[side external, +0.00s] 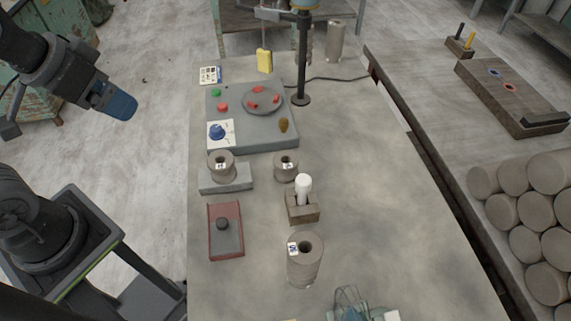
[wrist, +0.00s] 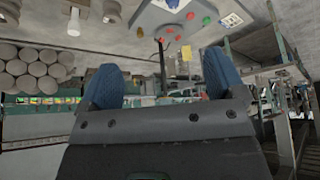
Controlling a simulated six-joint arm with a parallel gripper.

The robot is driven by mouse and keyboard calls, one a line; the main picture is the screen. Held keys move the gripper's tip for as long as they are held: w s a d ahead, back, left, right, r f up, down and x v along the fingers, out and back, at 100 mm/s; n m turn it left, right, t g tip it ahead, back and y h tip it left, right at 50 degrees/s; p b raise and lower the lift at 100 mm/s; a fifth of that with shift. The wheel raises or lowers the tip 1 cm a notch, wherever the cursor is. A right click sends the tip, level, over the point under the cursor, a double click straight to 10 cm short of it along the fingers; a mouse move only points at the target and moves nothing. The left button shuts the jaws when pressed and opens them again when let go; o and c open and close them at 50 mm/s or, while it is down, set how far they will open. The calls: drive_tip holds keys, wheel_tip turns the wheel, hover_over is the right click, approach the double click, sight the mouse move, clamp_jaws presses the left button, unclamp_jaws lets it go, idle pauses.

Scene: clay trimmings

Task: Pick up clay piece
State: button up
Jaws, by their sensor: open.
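Small red pieces lie on a round grey disc (side external: 262,110) set in a grey box (side external: 228,136); one red piece (side external: 258,90) is at the disc's far edge. A brown lump (side external: 283,125) sits on the box at its right side. I cannot tell which of these is the clay piece. My gripper (side external: 121,105), with blue fingers, is in the air left of the table, well apart from the box. In the wrist view my gripper (wrist: 162,80) has its fingers spread with nothing between them; the box (wrist: 150,18) shows beyond, upside down.
Grey cylinders (side external: 305,265) stand on the table (side external: 390,190), with a white-topped item in a brown block (side external: 302,212) and a red-edged tray (side external: 226,250). A dark post (side external: 302,60) rises behind the box. Stacked clay logs (side external: 530,210) lie right. The table's right middle is clear.

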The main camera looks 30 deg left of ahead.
drive_tip(key=shift+o, duration=0.3)
drive_tip(key=n+g, duration=0.5)
drive_tip(key=g, duration=0.1)
hover_over(286, 159)
wheel_tip(286, 159, down, 15)
wheel_tip(286, 159, down, 13)
drive_tip(key=shift+f, duration=0.2)
